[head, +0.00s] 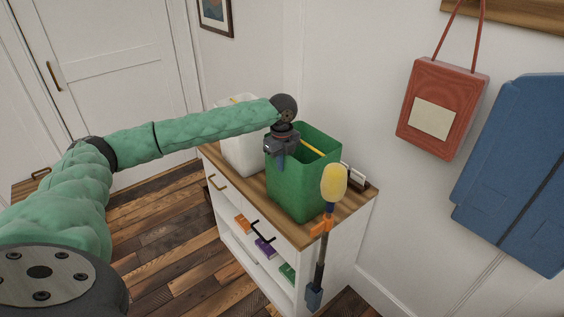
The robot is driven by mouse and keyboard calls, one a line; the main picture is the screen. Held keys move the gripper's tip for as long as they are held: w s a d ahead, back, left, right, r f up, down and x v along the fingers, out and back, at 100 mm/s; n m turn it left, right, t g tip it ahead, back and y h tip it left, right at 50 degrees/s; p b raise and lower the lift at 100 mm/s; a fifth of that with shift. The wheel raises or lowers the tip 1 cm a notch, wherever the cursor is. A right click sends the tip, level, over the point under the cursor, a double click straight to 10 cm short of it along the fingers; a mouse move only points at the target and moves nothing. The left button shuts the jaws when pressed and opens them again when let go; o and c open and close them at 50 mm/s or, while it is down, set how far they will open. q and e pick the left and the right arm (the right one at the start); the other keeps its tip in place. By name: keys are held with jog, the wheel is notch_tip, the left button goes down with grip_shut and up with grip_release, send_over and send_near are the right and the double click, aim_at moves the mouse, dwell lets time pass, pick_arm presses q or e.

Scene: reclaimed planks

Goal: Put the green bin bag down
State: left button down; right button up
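The green bin bag (297,188) is a tall, open-topped, box-shaped thing. It stands upright on the wooden top of the white cabinet (336,222), with no clear gap under it. A thin yellow stick (312,147) shows inside its opening. My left gripper (279,160) points down at the bag's left rim, with a finger in front of the outer wall. The other finger is hidden, so I cannot tell whether they are closed on the rim. My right gripper is not in view.
A white bin (240,150) stands just left of the green bag. A yellow-headed brush (333,183) is upright at the cabinet's front right corner. A small rack (354,176) is behind. A red bag (442,105) and blue case (520,170) hang on the right wall.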

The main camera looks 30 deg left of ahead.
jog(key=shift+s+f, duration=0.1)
pick_arm(q)
jog(key=c, duration=1.7)
grip_release()
jog(key=shift+f, duration=0.1)
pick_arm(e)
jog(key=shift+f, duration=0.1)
